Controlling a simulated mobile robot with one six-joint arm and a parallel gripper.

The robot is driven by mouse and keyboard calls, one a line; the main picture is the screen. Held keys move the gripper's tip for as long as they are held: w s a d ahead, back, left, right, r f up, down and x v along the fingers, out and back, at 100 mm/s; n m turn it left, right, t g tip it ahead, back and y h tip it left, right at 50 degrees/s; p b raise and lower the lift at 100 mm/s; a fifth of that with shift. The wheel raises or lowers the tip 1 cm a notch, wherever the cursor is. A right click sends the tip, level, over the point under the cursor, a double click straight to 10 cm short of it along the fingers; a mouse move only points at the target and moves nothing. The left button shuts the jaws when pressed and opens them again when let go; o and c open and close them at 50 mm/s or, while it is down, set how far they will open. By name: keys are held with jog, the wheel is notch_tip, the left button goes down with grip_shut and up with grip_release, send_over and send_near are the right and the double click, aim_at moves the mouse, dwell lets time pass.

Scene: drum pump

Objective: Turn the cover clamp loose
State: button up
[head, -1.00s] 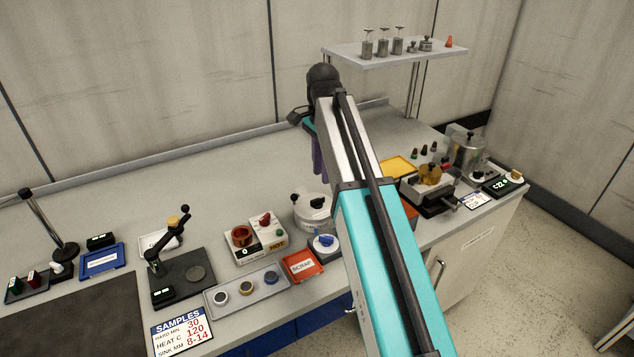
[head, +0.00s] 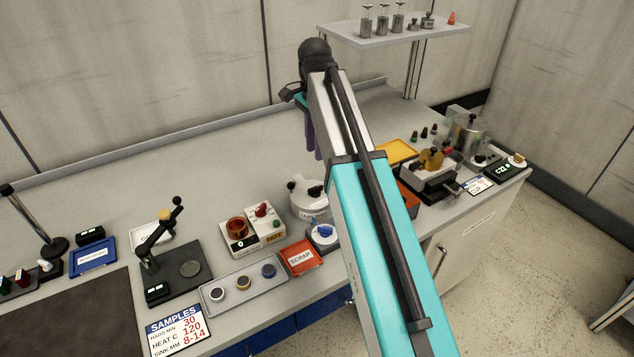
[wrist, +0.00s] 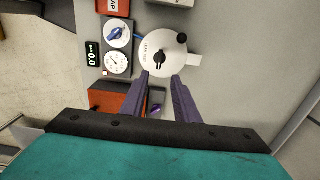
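A round white vessel with a lid marked as a leak test (wrist: 153,50) lies just past my fingertips in the wrist view. It also stands mid-bench in the head view (head: 306,205). Its lid carries a dark slim fitting (wrist: 160,58), which may be the cover clamp, and a black ball knob (wrist: 182,38) stands at its edge. My gripper (wrist: 163,77) is open and empty, its purple fingers apart and pointing at the vessel's near edge. In the head view, my gripper (head: 312,137) is partly hidden by my arm and appears above the bench behind the vessel.
Beside the vessel are a blue knob (wrist: 116,33), a round gauge (wrist: 117,62) and an orange-red box (wrist: 108,97). The head view shows a red scrap tray (head: 300,258), a heater box (head: 238,241) and a yellow tray (head: 397,151). The bench behind the vessel is clear.

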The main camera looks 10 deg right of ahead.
aim_at(315, 187)
jog(key=shift+f+p, duration=1.6)
jog(key=shift+f, duration=5.1)
jog(key=shift+c, duration=0.4)
